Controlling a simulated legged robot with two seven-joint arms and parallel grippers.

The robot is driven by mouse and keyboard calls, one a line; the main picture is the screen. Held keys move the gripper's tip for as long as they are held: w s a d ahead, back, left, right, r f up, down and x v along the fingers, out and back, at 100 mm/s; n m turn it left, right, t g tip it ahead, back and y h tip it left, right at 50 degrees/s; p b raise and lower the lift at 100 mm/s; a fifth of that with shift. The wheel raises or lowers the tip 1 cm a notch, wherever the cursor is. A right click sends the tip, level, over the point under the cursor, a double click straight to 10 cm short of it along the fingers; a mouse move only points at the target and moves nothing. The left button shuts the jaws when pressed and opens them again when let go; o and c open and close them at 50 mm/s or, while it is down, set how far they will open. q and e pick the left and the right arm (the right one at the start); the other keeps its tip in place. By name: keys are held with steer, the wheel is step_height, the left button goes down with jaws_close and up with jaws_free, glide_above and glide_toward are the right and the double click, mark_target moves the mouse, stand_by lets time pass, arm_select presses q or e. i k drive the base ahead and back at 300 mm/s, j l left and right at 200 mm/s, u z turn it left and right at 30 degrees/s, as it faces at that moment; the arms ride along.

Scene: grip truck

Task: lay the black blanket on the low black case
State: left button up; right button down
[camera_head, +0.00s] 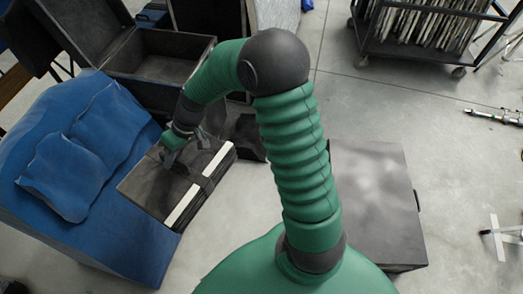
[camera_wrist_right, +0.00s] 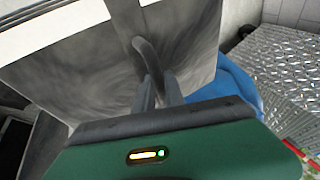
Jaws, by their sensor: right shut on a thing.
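The black blanket (camera_head: 152,187) appears as a dark folded slab with white strips along its right side, lying at the edge of a blue padded pile. My right gripper (camera_head: 171,156) is at its upper edge. In the right wrist view the gripper (camera_wrist_right: 158,85) is shut on the blanket, whose mottled dark surface (camera_wrist_right: 75,70) fills much of the picture; the exact pinch is hard to see. The low black case (camera_head: 385,185), a flat dark box with a side handle, stands on the floor to the right, partly hidden by my arm. My left gripper is not in view.
Blue blankets (camera_head: 65,175) lie in a heap at the left. An open black trunk (camera_head: 160,52) stands behind the blanket. A wheeled rack (camera_head: 425,45) stands at the back right, with a stand (camera_head: 495,117) at the right edge.

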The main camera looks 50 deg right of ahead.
mark_target(370, 207)
steer(key=z, duration=2)
steer(key=i+z, duration=0.1)
steer(key=z, duration=0.4)
steer(key=i+j+z, duration=0.1)
steer(key=z, duration=0.4)
steer(key=j+z, duration=0.15)
steer(key=z, duration=0.3)
steer(key=i+j+z, duration=0.1)
steer(key=z, duration=0.4)
